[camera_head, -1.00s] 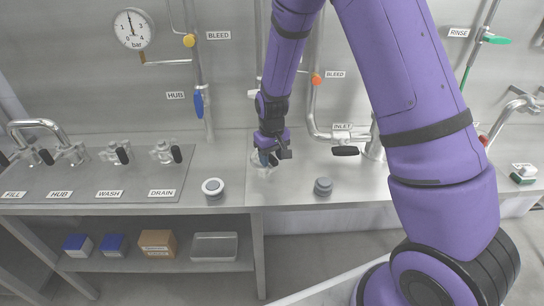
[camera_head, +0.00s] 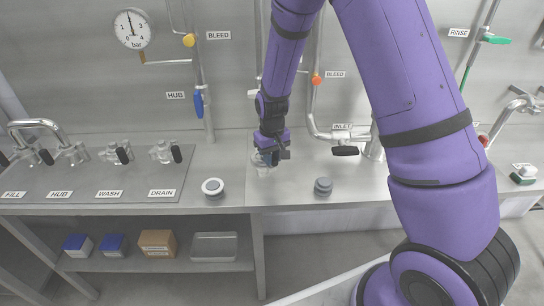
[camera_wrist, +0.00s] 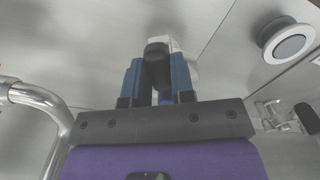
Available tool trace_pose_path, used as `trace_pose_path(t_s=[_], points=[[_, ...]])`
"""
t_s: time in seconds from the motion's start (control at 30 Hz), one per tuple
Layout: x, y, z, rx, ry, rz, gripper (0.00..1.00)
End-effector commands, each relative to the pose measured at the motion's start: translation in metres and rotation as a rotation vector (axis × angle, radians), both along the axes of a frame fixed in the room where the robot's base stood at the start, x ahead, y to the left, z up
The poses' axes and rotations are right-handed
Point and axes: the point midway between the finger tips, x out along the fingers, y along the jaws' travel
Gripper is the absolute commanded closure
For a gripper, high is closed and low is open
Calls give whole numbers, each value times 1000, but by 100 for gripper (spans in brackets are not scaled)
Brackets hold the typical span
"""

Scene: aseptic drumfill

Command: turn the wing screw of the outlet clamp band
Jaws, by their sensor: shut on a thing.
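My gripper (camera_head: 270,158) points down at a small pale metal fitting (camera_head: 263,171) on the bench top, left of the grey knob. In the wrist view my two blue fingers (camera_wrist: 157,80) stand on either side of a dark, rounded piece (camera_wrist: 157,52), which I take to be the wing screw of the outlet clamp band. The fingers are shut on it. Pale metal of the fitting (camera_wrist: 187,68) shows behind the right finger. The rest of the clamp band is hidden by the fingers and the gripper body.
A grey knob (camera_head: 323,186) stands right of the gripper and a white-ringed button (camera_head: 213,187) left of it. The INLET valve with its black handle (camera_head: 345,151) and bent pipe is close on the right. A curved pipe (camera_wrist: 40,98) shows at left in the wrist view.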

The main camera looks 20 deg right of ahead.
Motion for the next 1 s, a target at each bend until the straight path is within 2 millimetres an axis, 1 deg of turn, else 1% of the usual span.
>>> trace_pose_path(t_s=[0.17,0.37,1.0], points=[[0,0,0,0,-1,-55,100],[0,0,0,0,-1,-189,100],[0,0,0,0,-1,-798,100]])
